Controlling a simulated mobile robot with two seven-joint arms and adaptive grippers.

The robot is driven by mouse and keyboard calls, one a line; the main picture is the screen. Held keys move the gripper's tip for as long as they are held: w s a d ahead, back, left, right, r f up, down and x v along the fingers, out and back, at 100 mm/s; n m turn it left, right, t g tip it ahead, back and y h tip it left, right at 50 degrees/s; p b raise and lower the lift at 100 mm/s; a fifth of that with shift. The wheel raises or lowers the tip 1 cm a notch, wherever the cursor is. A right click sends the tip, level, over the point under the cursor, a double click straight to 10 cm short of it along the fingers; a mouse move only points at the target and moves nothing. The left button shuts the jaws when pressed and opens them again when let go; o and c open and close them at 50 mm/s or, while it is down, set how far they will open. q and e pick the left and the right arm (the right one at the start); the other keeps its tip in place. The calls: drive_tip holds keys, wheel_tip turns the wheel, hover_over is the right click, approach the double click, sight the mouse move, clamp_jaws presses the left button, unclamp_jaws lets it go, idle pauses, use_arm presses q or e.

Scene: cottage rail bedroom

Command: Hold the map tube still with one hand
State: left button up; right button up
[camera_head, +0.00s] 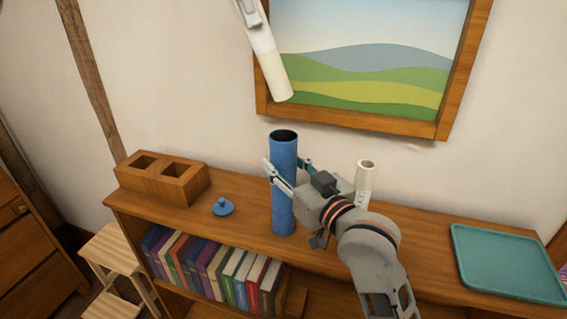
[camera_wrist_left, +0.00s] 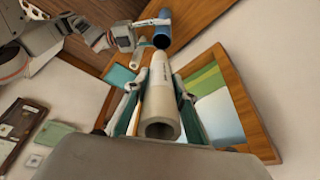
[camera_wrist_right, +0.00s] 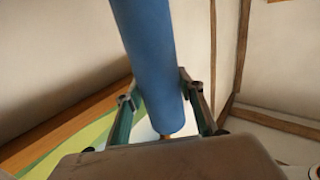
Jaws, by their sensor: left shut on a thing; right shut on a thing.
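The blue map tube (camera_head: 284,205) stands upright on the shelf top, its dark open end up. My right gripper (camera_head: 286,167) is shut around its upper part, and the right wrist view also shows the blue tube (camera_wrist_right: 150,50) between the fingers. My left gripper (camera_head: 252,12) is shut on a cream rolled map (camera_head: 271,72), held slightly tilted in the air above the tube. The left wrist view shows the rolled map (camera_wrist_left: 160,105) between the fingers, apart from the tube's mouth (camera_wrist_left: 162,40). A blue cap (camera_head: 222,208) with a knob lies on the shelf, left of the tube.
A wooden block with two square holes (camera_head: 150,184) stands at the shelf's left. Another cream roll (camera_head: 366,178) stands behind my right gripper. A teal tray (camera_head: 505,262) lies at the right. Several books (camera_head: 215,270) fill the shelf below. A framed landscape (camera_head: 375,75) hangs behind.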

use_arm(q)
wheel_tip(320, 180, down, 10)
drive_tip(key=shift+r, duration=0.15)
drive_tip(key=o, duration=1.2)
drive_tip(key=v, duration=1.2)
use_arm(e)
drive_tip(key=o, duration=1.3)
drive_tip(key=shift+c, duration=0.2)
